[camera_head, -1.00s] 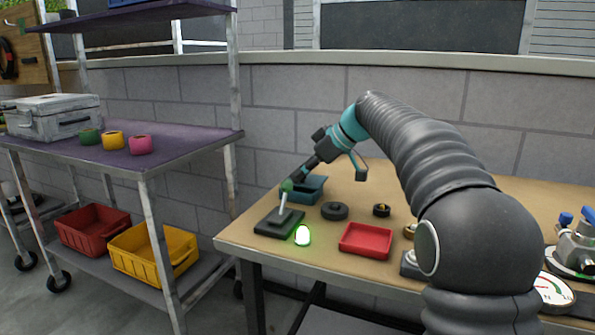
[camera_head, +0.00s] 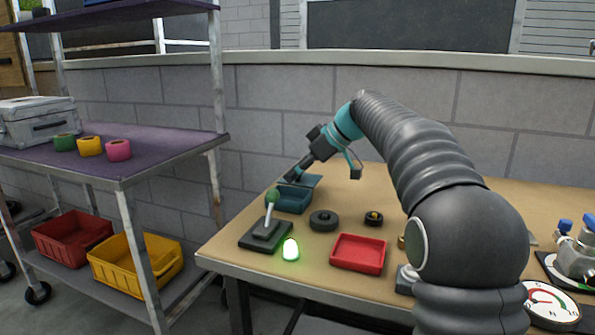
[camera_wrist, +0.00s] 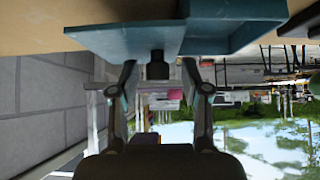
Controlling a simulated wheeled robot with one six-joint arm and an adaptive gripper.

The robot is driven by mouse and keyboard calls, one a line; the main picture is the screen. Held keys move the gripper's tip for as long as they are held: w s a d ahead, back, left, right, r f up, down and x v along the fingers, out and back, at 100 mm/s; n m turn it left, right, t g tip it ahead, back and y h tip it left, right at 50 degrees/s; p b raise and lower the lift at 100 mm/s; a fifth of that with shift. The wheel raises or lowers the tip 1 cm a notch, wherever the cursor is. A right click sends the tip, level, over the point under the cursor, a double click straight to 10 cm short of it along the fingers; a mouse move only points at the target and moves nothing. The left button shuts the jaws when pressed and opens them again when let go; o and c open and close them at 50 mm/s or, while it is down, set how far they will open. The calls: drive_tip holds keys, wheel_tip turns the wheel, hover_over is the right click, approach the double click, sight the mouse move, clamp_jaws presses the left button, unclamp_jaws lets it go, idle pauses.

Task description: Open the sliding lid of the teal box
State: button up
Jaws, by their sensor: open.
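The teal box (camera_head: 288,204) stands near the back left of the wooden table. Its flat lid (camera_head: 308,181) is offset toward the back, and part of the box interior shows. In the wrist view the lid (camera_wrist: 110,40) sticks out to the left of the box (camera_wrist: 240,38). A dark knob (camera_wrist: 157,69) on the lid sits between my fingertips. My gripper (camera_wrist: 159,75) is open, with a gap on each side of the knob. In the head view my gripper (camera_head: 289,178) is at the back left of the box, its fingertips hard to make out.
A green-knobbed lever (camera_head: 271,210) and a glowing green lamp (camera_head: 290,250) stand in front of the box. A black ring (camera_head: 323,220), a small black-and-yellow piece (camera_head: 373,218) and a red tray (camera_head: 358,254) lie to the right. A purple-topped cart (camera_head: 120,165) stands left.

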drive_tip(key=v, duration=1.2)
